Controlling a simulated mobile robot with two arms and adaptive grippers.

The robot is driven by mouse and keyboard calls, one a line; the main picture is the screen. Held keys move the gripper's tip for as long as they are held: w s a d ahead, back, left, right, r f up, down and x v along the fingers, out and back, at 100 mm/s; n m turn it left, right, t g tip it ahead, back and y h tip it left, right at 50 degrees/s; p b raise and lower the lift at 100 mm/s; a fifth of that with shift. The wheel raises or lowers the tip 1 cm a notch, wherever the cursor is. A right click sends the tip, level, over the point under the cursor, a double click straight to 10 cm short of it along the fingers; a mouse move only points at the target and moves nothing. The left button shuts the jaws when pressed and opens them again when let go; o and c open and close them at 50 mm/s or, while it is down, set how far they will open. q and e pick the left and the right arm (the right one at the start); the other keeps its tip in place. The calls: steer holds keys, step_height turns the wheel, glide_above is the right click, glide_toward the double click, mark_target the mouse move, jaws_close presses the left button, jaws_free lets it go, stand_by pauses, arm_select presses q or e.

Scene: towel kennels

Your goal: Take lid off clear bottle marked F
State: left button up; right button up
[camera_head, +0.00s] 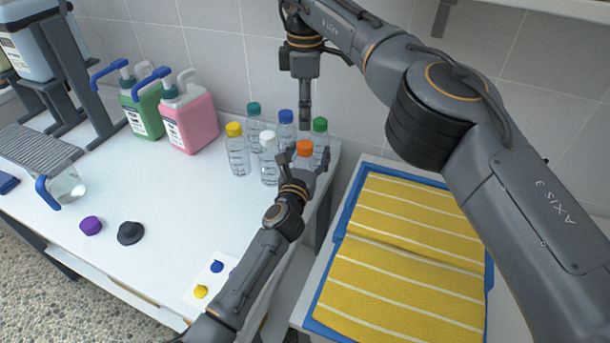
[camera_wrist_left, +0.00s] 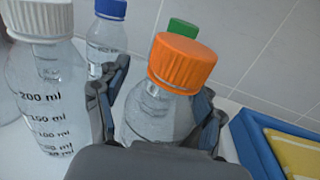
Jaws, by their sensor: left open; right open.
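Several clear bottles with coloured caps stand together at the right end of the white table. The orange-capped bottle (camera_head: 304,158) is nearest that end; it also shows in the left wrist view (camera_wrist_left: 160,112). My left gripper (camera_head: 308,166) is open, with its fingers (camera_wrist_left: 158,105) on either side of this bottle, below the orange cap; contact cannot be told. The white-capped bottle (camera_head: 268,168), blue-capped bottle (camera_head: 286,130) and green-capped bottle (camera_head: 320,138) stand close by. No letter F is readable. My right gripper (camera_head: 305,115) points down behind the bottles, open.
Yellow-capped (camera_head: 237,158) and teal-capped (camera_head: 254,125) bottles stand left in the group. Pink (camera_head: 190,120) and green (camera_head: 143,108) pump jugs stand further left. A yellow towel (camera_head: 400,270) lies in a blue tray at right.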

arm_select(q)
jaws_close()
stand_by(0.9)
